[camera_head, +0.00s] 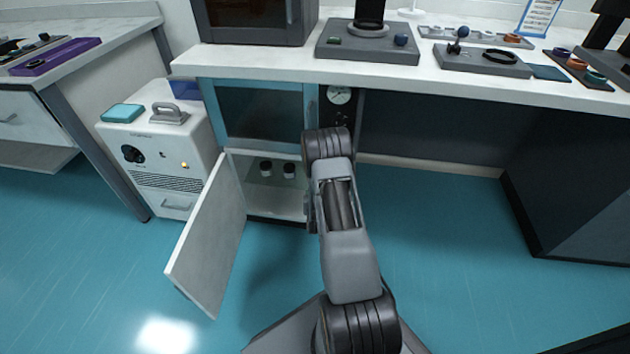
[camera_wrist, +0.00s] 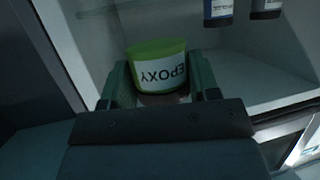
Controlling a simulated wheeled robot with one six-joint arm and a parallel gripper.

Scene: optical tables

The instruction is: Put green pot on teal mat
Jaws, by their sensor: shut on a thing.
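The green pot (camera_wrist: 158,68), with a white label reading EPOXY, is between the fingers of my gripper (camera_wrist: 162,90) in the wrist view. The fingers are shut on its two sides. The pot is at the lower cabinet's opening; whether it touches the shelf is not clear. In the head view my arm hides the gripper and the pot. A flat teal piece (camera_head: 123,113) lies on top of the white box unit at the left. A flat blue-teal square (camera_head: 549,73) lies on the counter at the right. I cannot tell which is the teal mat.
The white cabinet door (camera_head: 209,240) stands open, left of my arm. Two dark-capped bottles stand on the shelf (camera_head: 277,199); bottles also show in the wrist view (camera_wrist: 218,10). A metal handled block (camera_head: 169,115) sits beside the teal piece. Floor is clear on the right.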

